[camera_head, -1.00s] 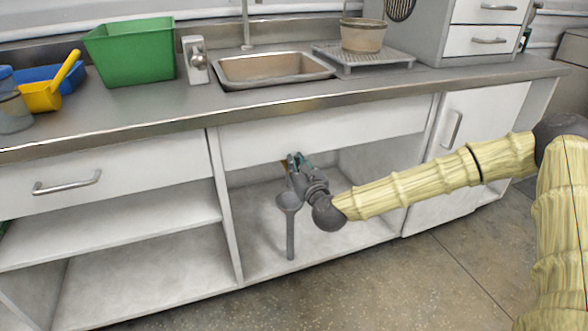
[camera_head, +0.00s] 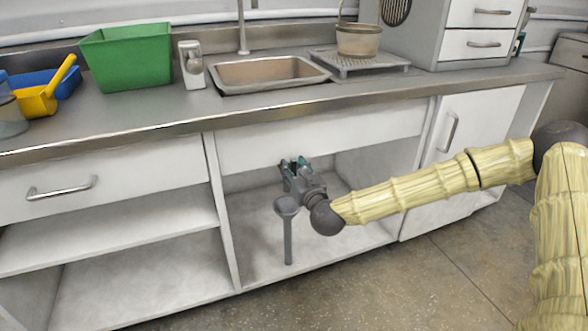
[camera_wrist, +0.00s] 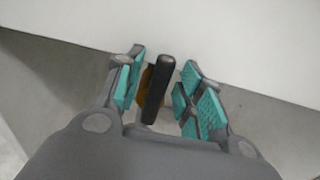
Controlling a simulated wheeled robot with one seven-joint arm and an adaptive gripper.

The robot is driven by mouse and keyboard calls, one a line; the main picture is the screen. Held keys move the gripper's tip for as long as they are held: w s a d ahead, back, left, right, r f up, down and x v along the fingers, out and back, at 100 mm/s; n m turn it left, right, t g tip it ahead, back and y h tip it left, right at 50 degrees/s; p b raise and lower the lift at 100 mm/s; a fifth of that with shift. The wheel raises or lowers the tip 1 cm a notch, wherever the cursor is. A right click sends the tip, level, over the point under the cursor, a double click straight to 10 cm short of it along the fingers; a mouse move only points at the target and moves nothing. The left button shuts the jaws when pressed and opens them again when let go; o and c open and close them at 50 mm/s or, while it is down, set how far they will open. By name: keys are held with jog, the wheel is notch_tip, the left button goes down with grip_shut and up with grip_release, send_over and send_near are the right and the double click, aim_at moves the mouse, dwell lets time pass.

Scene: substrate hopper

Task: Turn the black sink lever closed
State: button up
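The black sink lever (camera_wrist: 157,82) is a slim dark bar in the middle of the wrist view, with a brown-yellow part (camera_wrist: 145,84) partly hidden behind it. My gripper (camera_wrist: 160,88) is open, with teal-padded fingers on either side of the lever. A gap shows between the lever and the pads on each side. In the head view my gripper (camera_head: 294,167) is inside the open cabinet under the sink (camera_head: 268,73). The lever cannot be made out there, as my gripper covers that spot.
A white panel (camera_head: 320,137) spans the top of the cabinet opening, just above my gripper. An upright divider (camera_head: 224,215) stands to the left. A grey cup-shaped piece on an upright stem (camera_head: 288,240) shows below my gripper. The cabinet floor looks otherwise clear.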

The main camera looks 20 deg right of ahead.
jog(key=s+d, duration=0.1)
jog(key=s, duration=1.1)
jog(key=shift+d, duration=0.2)
